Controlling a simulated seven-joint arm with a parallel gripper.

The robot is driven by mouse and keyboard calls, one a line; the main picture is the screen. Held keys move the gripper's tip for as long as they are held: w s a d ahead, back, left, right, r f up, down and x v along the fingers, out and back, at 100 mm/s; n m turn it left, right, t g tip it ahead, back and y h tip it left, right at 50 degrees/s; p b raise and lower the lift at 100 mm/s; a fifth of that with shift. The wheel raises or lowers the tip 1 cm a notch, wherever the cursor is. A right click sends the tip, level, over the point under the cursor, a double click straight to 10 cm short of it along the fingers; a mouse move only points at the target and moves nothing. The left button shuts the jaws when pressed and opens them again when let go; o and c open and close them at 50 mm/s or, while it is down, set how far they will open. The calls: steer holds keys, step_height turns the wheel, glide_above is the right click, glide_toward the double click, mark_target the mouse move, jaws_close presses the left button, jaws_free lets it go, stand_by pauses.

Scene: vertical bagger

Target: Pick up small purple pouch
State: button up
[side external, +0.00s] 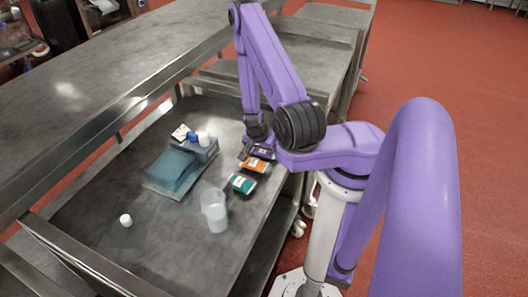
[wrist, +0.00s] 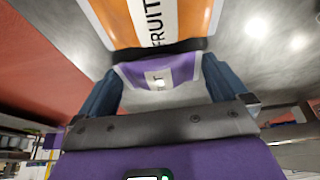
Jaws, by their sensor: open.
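The small purple pouch (side external: 263,152) lies on the grey metal table, at the far end of a row of pouches and partly hidden by my arm. In the wrist view the purple pouch (wrist: 158,72) has a white label and sits between the two blue fingers of my gripper (wrist: 161,67). The fingers are apart, one on each side of the pouch; I cannot tell whether they touch it. In the side view my gripper (side external: 250,147) is low over the pouch and mostly hidden.
An orange pouch (side external: 254,165) lies close beside the purple one, and a green pouch (side external: 243,184) nearer.

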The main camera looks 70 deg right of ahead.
steer(key=c, duration=0.8)
steer(key=shift+r, duration=0.1)
